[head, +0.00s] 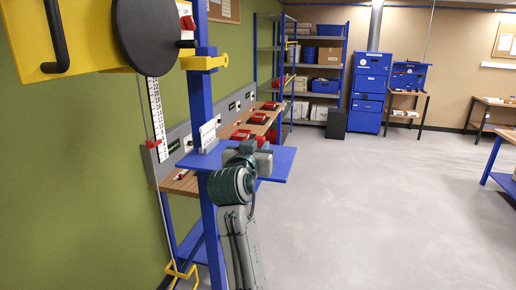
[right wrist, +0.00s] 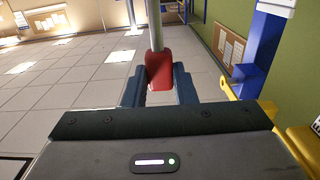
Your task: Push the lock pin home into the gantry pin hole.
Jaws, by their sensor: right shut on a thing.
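My right gripper (right wrist: 158,88) is shut on the lock pin, whose red grip (right wrist: 158,70) sits between the two blue fingers in the right wrist view. A grey rod (right wrist: 157,25) extends from the red grip, away from the gripper. In the head view my right gripper (head: 250,153) is over a blue shelf, right of the blue gantry post (head: 204,110); the pin cannot be made out there. A yellow collar (head: 204,62) is around the post, higher than the gripper. I cannot make out the pin hole. My left gripper is not in view.
A yellow panel with a black handle (head: 56,38) and a black disc (head: 145,35) fill the upper left. A scale strip (head: 156,115) hangs below. A workbench (head: 185,183) with red items runs along the green wall. The floor (head: 370,200) to the right is clear.

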